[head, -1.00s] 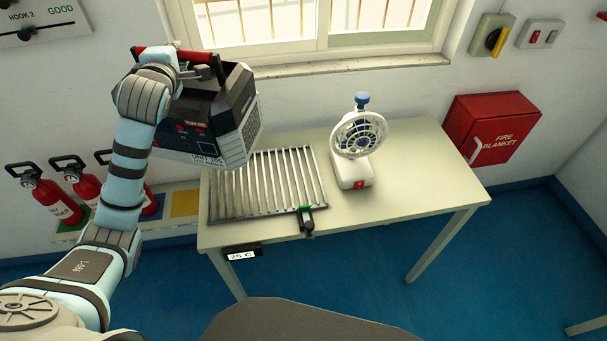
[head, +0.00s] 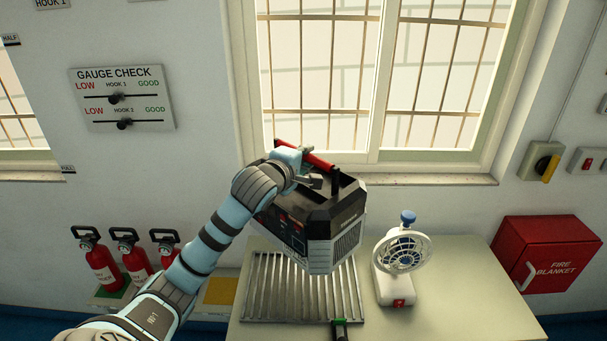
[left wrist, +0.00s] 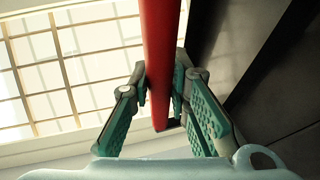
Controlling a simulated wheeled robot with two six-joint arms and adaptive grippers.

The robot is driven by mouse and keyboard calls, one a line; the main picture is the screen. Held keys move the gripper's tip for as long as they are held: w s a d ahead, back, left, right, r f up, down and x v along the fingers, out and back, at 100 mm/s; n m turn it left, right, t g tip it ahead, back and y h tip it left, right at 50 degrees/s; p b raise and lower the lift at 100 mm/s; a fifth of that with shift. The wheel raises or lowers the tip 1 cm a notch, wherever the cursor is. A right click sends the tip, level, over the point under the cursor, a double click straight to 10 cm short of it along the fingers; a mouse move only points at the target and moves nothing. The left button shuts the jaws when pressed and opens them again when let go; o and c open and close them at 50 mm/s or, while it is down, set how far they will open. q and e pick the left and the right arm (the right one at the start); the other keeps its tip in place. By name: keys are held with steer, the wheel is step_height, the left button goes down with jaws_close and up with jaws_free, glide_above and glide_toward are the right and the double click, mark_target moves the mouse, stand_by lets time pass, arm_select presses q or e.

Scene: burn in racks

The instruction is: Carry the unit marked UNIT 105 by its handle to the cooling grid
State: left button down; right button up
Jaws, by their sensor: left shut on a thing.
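The unit (head: 322,222) is a dark grey box with a red handle on top. My left gripper (head: 300,170) is shut on the red handle (head: 318,159) and holds the unit up in the air. In the left wrist view the red handle (left wrist: 160,60) passes between the green-padded fingers of my left gripper (left wrist: 163,90). The unit's marking cannot be read. The cooling grid (head: 262,290), a metal rack of slats, lies on the table below the unit. The unit overlaps the grid's right back part in the head view.
A white fan (head: 398,262) with a blue knob stands on the table (head: 460,290) right of the grid. A red fire blanket box (head: 548,255) is on the wall at right. Several fire extinguishers (head: 103,262) stand at left. A window (head: 320,90) is behind.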

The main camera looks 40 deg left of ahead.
mark_target(288, 236)
arm_select(q)
step_height(288, 236, down, 13)
steer(key=shift+w+r+b, duration=0.15)
steer(key=shift+r+b, duration=0.05)
steer(key=shift+b, duration=0.25)
step_height(288, 236, down, 5)
steer(key=shift+d+f+b, duration=0.1)
steer(key=shift+d+b, duration=0.05)
steer(key=shift+b, duration=0.15)
steer(key=c, duration=1.8)
jaws_free()
steer(key=shift+f, duration=0.3)
steer(key=shift+o, duration=1.4)
steer(key=shift+s+r, duration=0.1)
steer(key=shift+s, duration=0.15)
steer(key=shift+s+d+r, duration=0.1)
steer(key=shift+r, duration=0.05)
steer(key=v, duration=1.2)
steer(key=shift+p, duration=0.35)
